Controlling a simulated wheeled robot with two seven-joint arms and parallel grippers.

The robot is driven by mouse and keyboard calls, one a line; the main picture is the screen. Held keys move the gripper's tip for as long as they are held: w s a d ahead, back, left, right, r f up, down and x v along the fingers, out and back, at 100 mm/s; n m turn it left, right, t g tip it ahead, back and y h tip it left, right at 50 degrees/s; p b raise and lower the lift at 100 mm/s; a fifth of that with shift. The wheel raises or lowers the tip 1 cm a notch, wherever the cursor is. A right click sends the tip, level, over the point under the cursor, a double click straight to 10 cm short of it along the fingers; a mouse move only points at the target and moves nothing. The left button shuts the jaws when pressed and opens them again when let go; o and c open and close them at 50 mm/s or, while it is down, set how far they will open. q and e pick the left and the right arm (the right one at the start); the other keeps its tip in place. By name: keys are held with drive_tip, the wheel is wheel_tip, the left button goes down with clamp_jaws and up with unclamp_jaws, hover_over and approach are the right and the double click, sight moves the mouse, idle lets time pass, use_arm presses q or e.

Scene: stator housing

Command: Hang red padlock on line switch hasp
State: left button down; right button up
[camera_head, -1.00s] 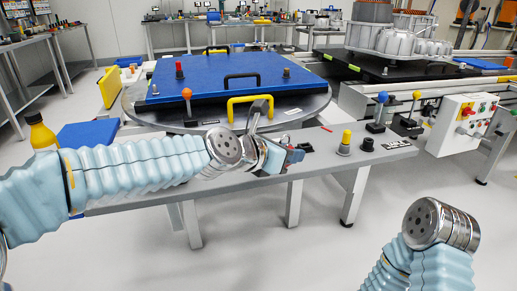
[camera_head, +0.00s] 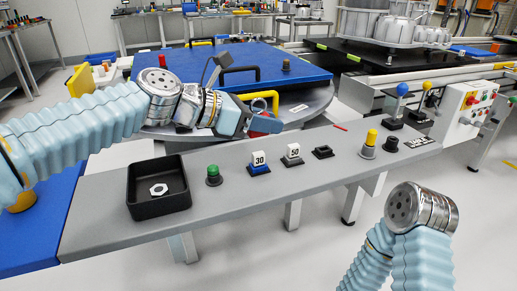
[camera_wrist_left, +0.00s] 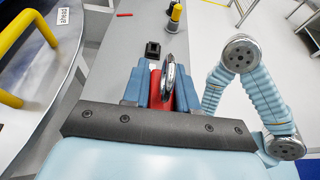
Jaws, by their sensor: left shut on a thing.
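My left gripper (camera_head: 262,120) is shut on the red padlock (camera_head: 268,124) above the far side of the grey bench. The wrist view also shows the red padlock (camera_wrist_left: 155,90) between the two blue-grey fingers of the left gripper (camera_wrist_left: 160,90), with its silver shackle (camera_wrist_left: 169,76) sticking out beyond them. A white control box (camera_head: 466,108) with a red knob on a yellow plate (camera_head: 471,100) stands at the right, well away from the padlock. The hasp is too small to make out. My right gripper is out of view; only part of that arm shows.
The grey bench (camera_head: 330,180) carries a black tray (camera_head: 158,204) with a nut, a green button (camera_head: 213,175), blocks marked 30 (camera_head: 259,163) and 50 (camera_head: 291,154), and a yellow button (camera_head: 369,143).

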sight(258, 135)
use_arm(q)
drive_tip(key=w+f, duration=0.2)
drive_tip(key=f, duration=0.1)
drive_tip(key=w+a+f+b, duration=0.1)
drive_tip(key=w+f, duration=0.1)
drive_tip(key=f, duration=0.1)
drive_tip(key=shift+w+a, duration=0.15)
drive_tip(key=shift+w, duration=0.25)
drive_tip(key=f, duration=0.1)
drive_tip(key=f+b, duration=0.1)
drive_tip(key=shift+w+a+f, duration=0.1)
drive_tip(key=shift+w+f, duration=0.1)
drive_tip(key=shift+f, duration=0.35)
drive_tip(key=shift+f, duration=0.2)
drive_tip(key=c, duration=1.2)
unclamp_jaws()
drive_tip(key=shift+o, duration=0.2)
drive_tip(key=shift+r, duration=0.15)
drive_tip(key=v, duration=1.2)
